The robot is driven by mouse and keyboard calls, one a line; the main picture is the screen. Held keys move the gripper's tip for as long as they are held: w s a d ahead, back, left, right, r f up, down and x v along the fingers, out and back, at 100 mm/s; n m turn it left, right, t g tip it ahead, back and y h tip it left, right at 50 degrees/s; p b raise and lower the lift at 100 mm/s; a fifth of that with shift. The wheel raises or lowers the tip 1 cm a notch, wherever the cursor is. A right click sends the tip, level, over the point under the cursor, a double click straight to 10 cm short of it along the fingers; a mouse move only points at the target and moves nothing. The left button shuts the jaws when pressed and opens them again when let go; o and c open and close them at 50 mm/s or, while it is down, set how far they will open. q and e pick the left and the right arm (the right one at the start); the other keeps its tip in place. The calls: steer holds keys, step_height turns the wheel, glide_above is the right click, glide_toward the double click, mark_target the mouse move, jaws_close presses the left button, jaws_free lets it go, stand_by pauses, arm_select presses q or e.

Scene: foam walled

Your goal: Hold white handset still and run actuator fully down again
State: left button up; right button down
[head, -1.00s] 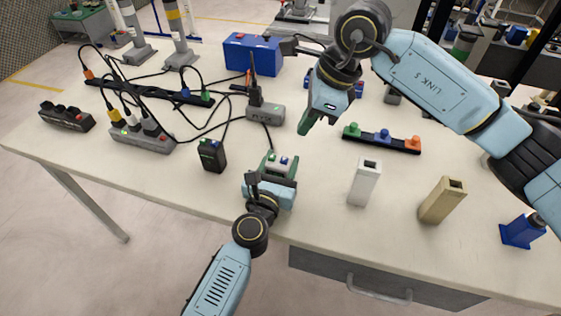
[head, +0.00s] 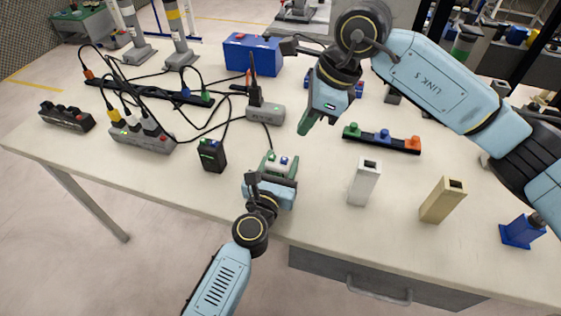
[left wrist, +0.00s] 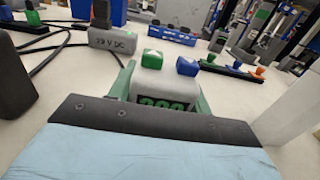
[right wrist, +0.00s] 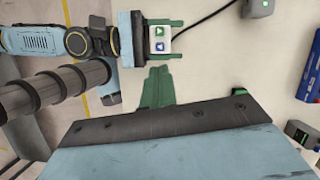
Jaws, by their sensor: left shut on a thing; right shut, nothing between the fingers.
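The white handset (head: 277,167) stands near the table's front edge, with a green and a blue button on top. My left gripper (head: 279,163) is shut on it, one green finger on each side. The handset also shows in the left wrist view (left wrist: 160,84), with part of a green display on its near face. In the right wrist view the handset (right wrist: 160,38) sits between the left fingers. My right gripper (head: 304,128) is shut and empty, above the table behind and right of the handset, apart from it. I cannot tell which thing is the actuator.
A grey box marked 19 V DC (head: 266,112) stands behind the handset, with a cable. A black box (head: 212,156) is to the left. A white block (head: 364,183) and a tan block (head: 442,201) stand to the right. A strip with coloured knobs (head: 382,138) lies behind them.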

steer(key=a+n+t+y, duration=0.1)
steer(key=a+r+n+t+y, duration=0.1)
steer(key=t, duration=0.1)
steer(key=a+n+t+y, duration=0.1)
steer(key=shift+r+t, duration=0.4)
steer(key=shift+f, duration=0.1)
glide_above(277, 157)
steer(key=s+d, duration=0.2)
steer(key=d, duration=0.1)
steer(key=shift+s+a+f, duration=0.1)
steer(key=shift+a+f, duration=0.05)
steer(key=shift+f, duration=2.05)
steer(key=shift+a+f, duration=0.1)
steer(key=shift+f, duration=2.05)
steer(key=shift+f, duration=0.4)
steer(key=shift+f, duration=0.5)
stand_by(1.4)
